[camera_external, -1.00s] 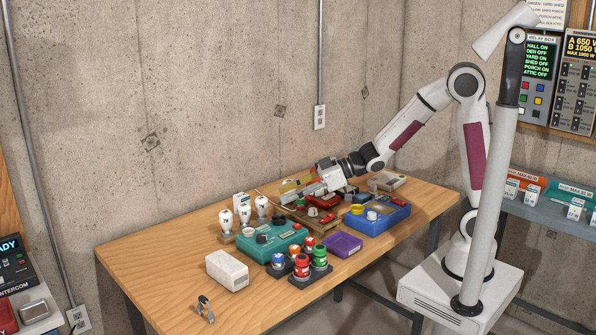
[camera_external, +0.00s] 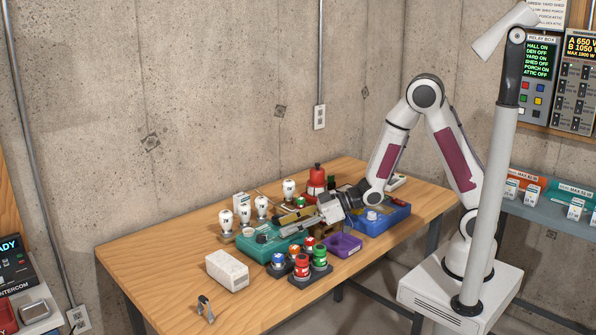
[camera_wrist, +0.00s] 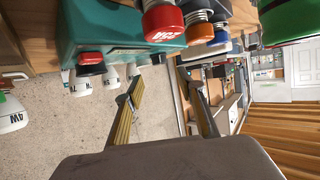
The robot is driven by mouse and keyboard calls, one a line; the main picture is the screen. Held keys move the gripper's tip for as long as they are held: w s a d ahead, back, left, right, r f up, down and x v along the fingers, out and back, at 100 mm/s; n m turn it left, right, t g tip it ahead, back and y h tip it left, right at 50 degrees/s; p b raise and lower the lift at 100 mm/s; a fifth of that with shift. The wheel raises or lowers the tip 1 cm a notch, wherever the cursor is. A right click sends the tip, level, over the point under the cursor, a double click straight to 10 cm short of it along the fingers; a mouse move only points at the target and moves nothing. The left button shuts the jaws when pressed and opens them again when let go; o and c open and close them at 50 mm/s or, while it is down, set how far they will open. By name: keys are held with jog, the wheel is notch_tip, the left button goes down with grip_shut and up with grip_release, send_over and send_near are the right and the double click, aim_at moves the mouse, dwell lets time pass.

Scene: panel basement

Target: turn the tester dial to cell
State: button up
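The teal box (camera_external: 262,252), which looks like the tester, stands on the wooden table, left of the blue box.
Several red, green, blue and orange-capped pieces (camera_external: 302,268) stand in front of the teal box. A purple tray (camera_external: 345,246) and blue box (camera_external: 385,222) are to the right. White bulbs (camera_external: 243,212) stand behind left. A white block (camera_external: 227,270) is at front left.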

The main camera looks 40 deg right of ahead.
aim_at(261, 235)
jog(key=shift+f, duration=0.1)
dwell(0.4)
jog(key=shift+x, duration=3.9)
jog(key=shift+c, duration=0.3)
grip_shut()
